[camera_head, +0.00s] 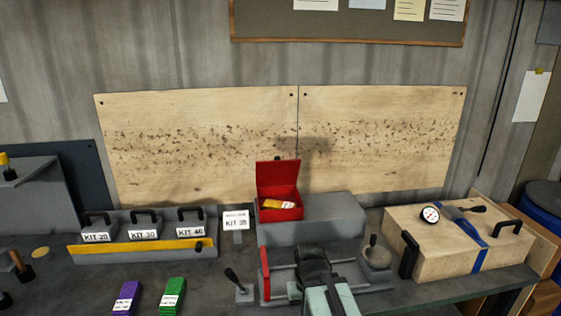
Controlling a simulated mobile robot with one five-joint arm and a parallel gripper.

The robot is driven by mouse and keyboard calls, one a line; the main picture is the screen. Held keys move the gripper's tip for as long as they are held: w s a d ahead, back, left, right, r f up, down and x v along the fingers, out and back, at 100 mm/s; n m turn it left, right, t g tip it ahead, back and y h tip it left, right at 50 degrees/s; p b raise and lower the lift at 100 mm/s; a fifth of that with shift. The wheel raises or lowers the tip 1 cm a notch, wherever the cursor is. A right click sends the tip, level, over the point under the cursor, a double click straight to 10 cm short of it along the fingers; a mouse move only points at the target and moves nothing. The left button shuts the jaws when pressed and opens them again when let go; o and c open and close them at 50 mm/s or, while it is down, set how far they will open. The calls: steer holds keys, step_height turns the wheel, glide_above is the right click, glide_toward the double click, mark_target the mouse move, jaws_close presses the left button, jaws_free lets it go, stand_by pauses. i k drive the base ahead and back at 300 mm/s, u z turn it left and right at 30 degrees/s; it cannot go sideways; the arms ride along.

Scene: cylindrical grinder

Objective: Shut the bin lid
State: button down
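A small red bin (280,214) stands on a grey block at the middle back of the bench. Its red lid (278,174) stands up at the back, open, with a small dark knob at its top edge. A yellow-orange item with a white label (280,204) lies inside the bin. My arm, teal and dark, reaches in from the bottom edge, and its dark end with my gripper (314,262) is in front of and below the bin, to the right, apart from it. The fingers cannot be made out.
Kit boxes with black handles (145,228) stand behind a yellow bar (135,246) at left. A kit sign (236,221) stands just left of the bin. A wooden case (455,245) fills the right. A grey round-knobbed fixture (375,255) is beside my arm.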

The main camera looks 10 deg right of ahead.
mark_target(278, 172)
steer(key=u, duration=3.35)
steer(key=k, duration=0.8)
steer(key=z, duration=1.6)
steer(key=i, duration=1)
steer(key=u, duration=0.05)
